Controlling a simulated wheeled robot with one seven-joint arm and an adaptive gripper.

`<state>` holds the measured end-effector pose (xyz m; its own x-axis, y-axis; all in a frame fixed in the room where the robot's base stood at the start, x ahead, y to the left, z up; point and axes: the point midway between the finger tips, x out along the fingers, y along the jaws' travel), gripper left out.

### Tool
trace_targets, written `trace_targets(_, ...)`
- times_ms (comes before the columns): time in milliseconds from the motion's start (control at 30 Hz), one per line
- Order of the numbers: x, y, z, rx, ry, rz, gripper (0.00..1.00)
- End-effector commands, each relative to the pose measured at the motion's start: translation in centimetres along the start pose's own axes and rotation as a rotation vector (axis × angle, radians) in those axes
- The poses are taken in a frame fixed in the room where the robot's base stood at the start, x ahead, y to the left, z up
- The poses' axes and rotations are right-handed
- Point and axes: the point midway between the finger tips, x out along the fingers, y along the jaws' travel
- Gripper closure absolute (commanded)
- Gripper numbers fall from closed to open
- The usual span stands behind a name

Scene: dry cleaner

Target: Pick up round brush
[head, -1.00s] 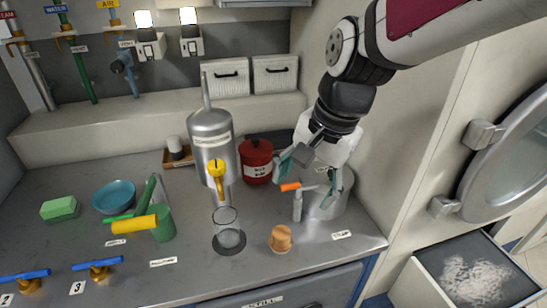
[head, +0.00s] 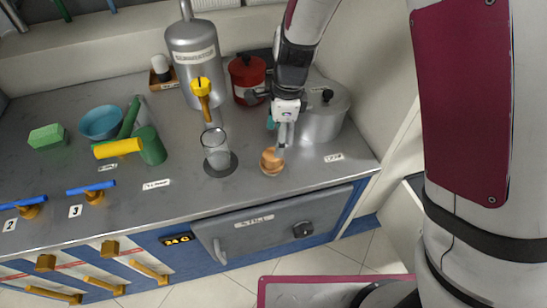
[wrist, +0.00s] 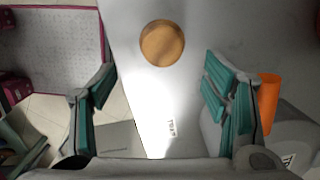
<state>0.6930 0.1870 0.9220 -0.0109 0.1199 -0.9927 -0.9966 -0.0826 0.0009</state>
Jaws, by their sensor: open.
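A small round wooden piece (head: 272,160), which I take to be the round brush, sits on the grey counter (head: 190,208) near its front edge, right of the glass beaker. In the wrist view its round brown top (wrist: 162,43) shows whole, near the top centre. My gripper (head: 281,130) points down just behind and above it in the head view. In the wrist view my gripper (wrist: 160,98) has its two teal-padded fingers wide apart with nothing between them. The brush lies ahead of the fingers, apart from them. Its underside is hidden.
A steel pot (head: 322,118) stands close right of my gripper, and a red canister (head: 246,80) behind it. The glass beaker (head: 215,148) is left of the brush. An orange handle (wrist: 268,100) shows beside my right finger. Counter is clear in front.

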Motion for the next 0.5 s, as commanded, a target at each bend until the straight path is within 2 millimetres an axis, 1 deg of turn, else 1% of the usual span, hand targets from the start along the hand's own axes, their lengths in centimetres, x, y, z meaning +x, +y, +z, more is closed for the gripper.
trace_targets(33,1.0,0.1,-0.1,0.001,0.002,0.003,0.31)
trace_targets(100,2.1,0.0,-0.1,0.002,0.001,0.002,0.31)
trace_targets(200,3.0,0.0,-0.1,0.001,0.000,0.001,0.31)
trace_targets(367,3.8,0.0,0.0,-0.001,0.001,0.001,0.31)
trace_targets(500,5.7,-0.2,0.1,0.000,0.001,0.003,0.31)
